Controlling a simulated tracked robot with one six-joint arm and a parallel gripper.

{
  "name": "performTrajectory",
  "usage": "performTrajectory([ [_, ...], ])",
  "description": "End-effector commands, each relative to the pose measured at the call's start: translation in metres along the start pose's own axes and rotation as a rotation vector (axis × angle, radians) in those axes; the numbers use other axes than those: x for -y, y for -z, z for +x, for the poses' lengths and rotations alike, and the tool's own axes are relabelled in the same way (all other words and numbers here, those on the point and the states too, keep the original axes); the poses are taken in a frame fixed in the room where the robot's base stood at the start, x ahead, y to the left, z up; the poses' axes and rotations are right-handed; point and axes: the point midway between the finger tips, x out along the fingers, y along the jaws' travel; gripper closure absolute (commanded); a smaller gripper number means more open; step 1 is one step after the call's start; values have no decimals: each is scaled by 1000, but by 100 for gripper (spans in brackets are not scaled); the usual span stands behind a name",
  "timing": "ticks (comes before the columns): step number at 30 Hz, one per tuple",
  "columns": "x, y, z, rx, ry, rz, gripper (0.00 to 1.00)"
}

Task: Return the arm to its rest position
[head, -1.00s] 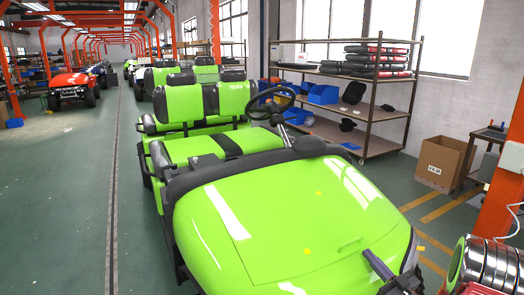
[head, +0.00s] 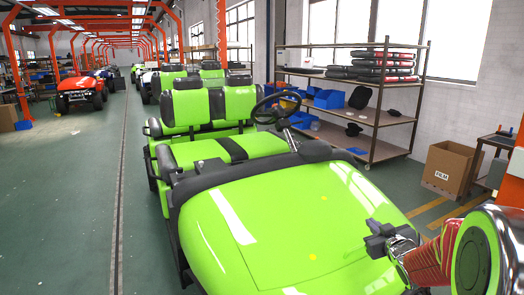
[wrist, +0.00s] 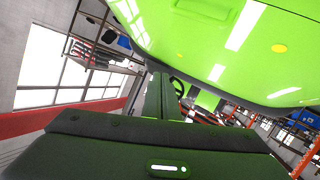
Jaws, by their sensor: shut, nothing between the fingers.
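My gripper (head: 376,232) is in the lower right of the head view, beside the right front of the green cart's hood (head: 285,225). Its dark fingers look closed together, with nothing between them. My red and silver arm runs from it to the right edge. In the wrist view my gripper (wrist: 165,97) shows as dark fingers reaching out from the wide dark body, with the green hood (wrist: 230,55) above them. I cannot tell the exact gap between the gripper and the hood.
A metal shelf (head: 385,120) with black parts and blue bins stands behind the cart on the right. A cardboard box (head: 448,168) and a small table (head: 495,140) stand near an orange post. The green floor (head: 65,200) on the left is open.

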Motion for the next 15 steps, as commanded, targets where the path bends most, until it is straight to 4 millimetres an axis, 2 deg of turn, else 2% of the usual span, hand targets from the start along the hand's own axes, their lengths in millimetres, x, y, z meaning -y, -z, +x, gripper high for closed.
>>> performTrajectory([
  [1, 2, 9, -8, 17, -12, -1, 100],
  [6, 9, 23, -34, 103, -53, 11, 100],
  [15, 28, 37, -93, 253, -97, 57, 100],
])
